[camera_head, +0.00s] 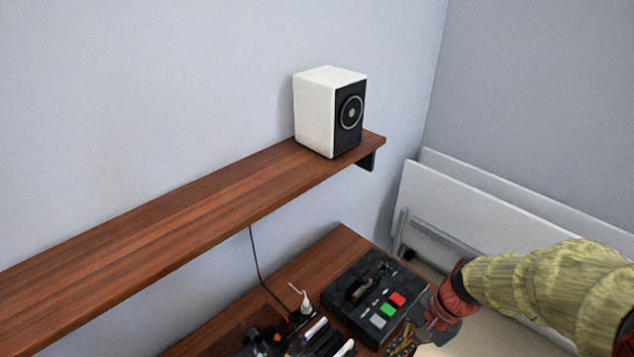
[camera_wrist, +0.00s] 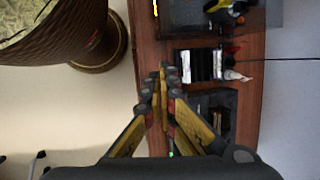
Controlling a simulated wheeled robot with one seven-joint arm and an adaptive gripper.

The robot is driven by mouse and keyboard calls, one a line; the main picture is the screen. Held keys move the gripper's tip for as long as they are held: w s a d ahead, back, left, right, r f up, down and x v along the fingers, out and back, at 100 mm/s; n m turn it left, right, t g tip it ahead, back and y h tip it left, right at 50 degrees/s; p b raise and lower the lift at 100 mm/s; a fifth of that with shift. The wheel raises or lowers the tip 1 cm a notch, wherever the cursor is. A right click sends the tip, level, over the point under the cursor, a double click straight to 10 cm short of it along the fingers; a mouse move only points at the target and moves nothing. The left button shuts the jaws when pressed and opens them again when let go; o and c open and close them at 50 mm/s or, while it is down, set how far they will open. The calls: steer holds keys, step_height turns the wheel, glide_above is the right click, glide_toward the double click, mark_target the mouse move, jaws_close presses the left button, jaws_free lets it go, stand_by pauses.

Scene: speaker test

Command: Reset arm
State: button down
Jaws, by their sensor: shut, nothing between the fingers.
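My gripper (camera_head: 403,345) is at the lower right of the head view, beside the near right corner of a black box with buttons. In the wrist view its yellow fingers (camera_wrist: 163,75) come together at the tips, with nothing between them. The tips show over the edge strip of the brown desk (camera_wrist: 152,48). My arm reaches in from the right, in a yellow-green sleeve with red joints. The tips are partly cut off at the bottom of the head view.
The black box (camera_head: 362,298) with red, green and grey buttons lies on the desk (camera_head: 335,250). Markers (camera_head: 315,330) lie left of it. A white speaker (camera_head: 318,112) stands on the wall shelf (camera_head: 200,205). A brown round thing (camera_wrist: 60,45) stands beside the desk.

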steer(key=s+d+r+n+t+h+b, duration=0.1)
steer(key=s+r+n+t+h+b, duration=0.3)
steer(key=r+n, duration=0.5)
steer(key=shift+s+r+t+b, duration=0.9)
steer(key=shift+s+r+b, duration=0.3)
steer(key=shift+b, duration=0.6)
